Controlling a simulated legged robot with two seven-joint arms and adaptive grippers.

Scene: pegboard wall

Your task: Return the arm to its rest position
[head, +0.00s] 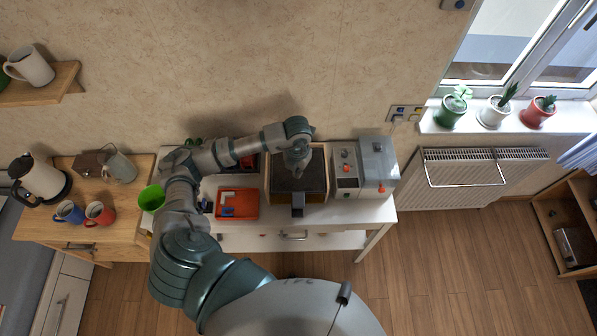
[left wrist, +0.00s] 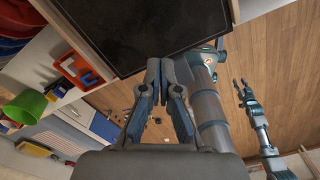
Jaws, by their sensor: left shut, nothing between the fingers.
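My left arm reaches in the head view over the white table, and its gripper (head: 298,170) points down above the dark-topped box (head: 313,183). In the left wrist view the left gripper's fingers (left wrist: 161,66) meet at the tips with nothing between them. They show in front of the near edge of a black panel (left wrist: 140,25); whether they touch it I cannot tell. My right gripper (left wrist: 243,88) shows in the left wrist view at the right, its fingers spread and empty, over the wooden floor. It is not seen in the head view.
An orange-red tray (head: 238,205) lies left of the box. A grey machine (head: 377,165) stands to its right. Floor (head: 440,260) at the right is clear.

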